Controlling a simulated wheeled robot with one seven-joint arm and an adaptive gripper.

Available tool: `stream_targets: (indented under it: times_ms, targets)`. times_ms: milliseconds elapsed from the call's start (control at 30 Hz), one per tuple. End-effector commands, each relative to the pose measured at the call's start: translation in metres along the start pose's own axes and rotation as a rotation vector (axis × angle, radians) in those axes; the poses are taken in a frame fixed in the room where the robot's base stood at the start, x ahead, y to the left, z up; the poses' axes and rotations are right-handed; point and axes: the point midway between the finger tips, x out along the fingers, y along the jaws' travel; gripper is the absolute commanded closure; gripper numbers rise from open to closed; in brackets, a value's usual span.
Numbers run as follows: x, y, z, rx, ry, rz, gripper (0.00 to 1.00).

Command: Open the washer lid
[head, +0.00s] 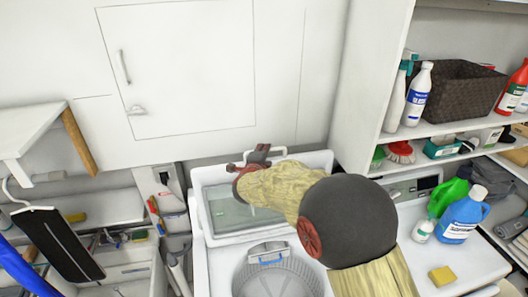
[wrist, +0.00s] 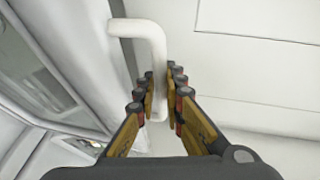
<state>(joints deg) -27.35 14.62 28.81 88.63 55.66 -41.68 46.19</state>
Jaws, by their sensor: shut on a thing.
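The washer (head: 215,257) stands low in the middle of the head view. Its lid (head: 198,192), white with a glass pane (head: 225,210), is raised at the back of the opening, and the drum with its grey rim (head: 248,270) shows below. My gripper (head: 262,155) is at the lid's top edge. In the wrist view, my gripper's fingers (wrist: 162,100) are shut on the white lid handle (wrist: 150,45), one finger on each side of it. The lid's glass also shows at the left of the wrist view (wrist: 40,60). My arm hides the right part of the lid.
A white wall cabinet (head: 185,70) is close behind the lid. Shelves with bottles and a dark basket (head: 455,88) stand at right. A blue detergent bottle (head: 462,217) and yellow sponge (head: 442,276) rest on the neighbouring machine. A small shelf (head: 30,130) juts out at left.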

Motion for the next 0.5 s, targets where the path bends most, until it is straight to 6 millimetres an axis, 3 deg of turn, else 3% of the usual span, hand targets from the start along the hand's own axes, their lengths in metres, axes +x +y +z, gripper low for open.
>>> stream_targets:
  times_ms: [500]
  targets:
    - [-0.038,0.017,-0.015,0.036,0.0,-0.083,1.0]
